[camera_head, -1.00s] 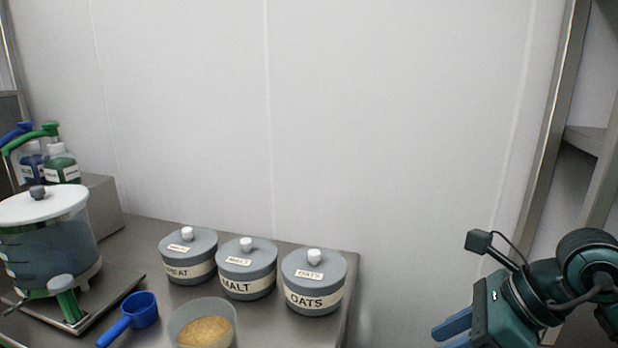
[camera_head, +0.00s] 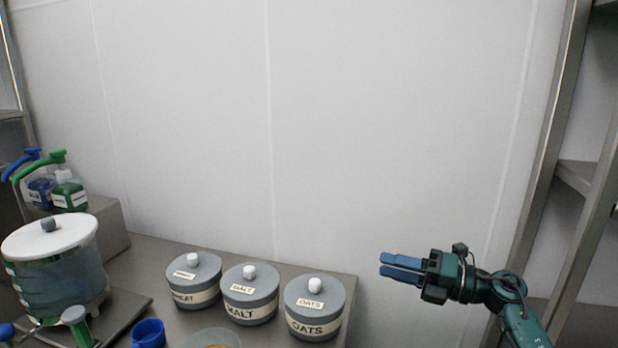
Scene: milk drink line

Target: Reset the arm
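My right gripper (camera_head: 381,264) shows at the right of the head view, raised in front of the pale wall. Its two blue fingers point left and lie close together, one above the other. Nothing shows between them, but I cannot tell whether a gap is left. It is clear of the counter and to the right of the oats canister (camera_head: 315,308). My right arm reaches down to the lower right edge. My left gripper does not show.
The malt canister (camera_head: 250,295) and wheat canister (camera_head: 193,281) stand beside the oats on the counter. A white-lidded clear container (camera_head: 65,285), a blue scoop (camera_head: 149,333) and pump bottles (camera_head: 70,192) are at left. A metal shelf frame (camera_head: 545,190) stands at right.

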